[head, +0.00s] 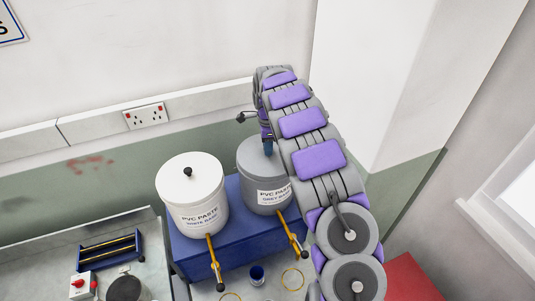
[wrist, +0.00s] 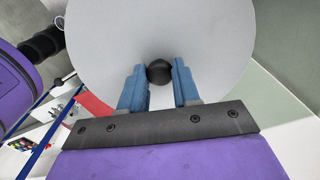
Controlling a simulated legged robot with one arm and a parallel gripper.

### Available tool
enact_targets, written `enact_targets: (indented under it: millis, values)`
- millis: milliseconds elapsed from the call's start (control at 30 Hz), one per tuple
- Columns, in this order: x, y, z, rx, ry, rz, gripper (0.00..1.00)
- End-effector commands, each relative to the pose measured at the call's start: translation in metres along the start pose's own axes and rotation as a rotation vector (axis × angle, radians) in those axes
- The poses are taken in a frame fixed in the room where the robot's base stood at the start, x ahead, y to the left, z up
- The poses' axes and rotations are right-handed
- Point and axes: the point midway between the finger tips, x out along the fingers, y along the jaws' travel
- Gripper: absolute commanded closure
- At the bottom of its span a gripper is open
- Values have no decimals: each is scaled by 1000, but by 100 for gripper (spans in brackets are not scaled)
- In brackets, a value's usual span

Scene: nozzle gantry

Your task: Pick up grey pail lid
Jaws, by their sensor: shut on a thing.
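The grey pail (head: 262,190), marked PVC PASTE, stands on the blue stand with its grey lid (head: 253,152) on top. In the wrist view the lid (wrist: 205,35) is a wide pale grey disc with a round black knob (wrist: 159,72). My gripper (wrist: 160,71) has its blue fingers on either side of this knob and is shut on it. In the head view my gripper (head: 268,146) comes down on the lid from above, and my arm hides the right part of the lid and pail. I see no clear gap between lid and pail.
A white pail (head: 190,210) with a black-knobbed lid stands close on the left on the same blue stand (head: 240,238). Yellow-handled taps (head: 213,262) stick out in front. A blue cup (head: 257,274) is below. A wall with a socket (head: 146,116) is behind.

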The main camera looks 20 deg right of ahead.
Motion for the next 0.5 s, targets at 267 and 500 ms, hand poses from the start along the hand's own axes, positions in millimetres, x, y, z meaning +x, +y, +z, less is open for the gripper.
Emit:
enact_targets:
  millis: [267, 500]
  values:
    - [0, 0, 0, 0, 0, 0, 100]
    - [-1, 0, 0, 0, 0, -1, 100]
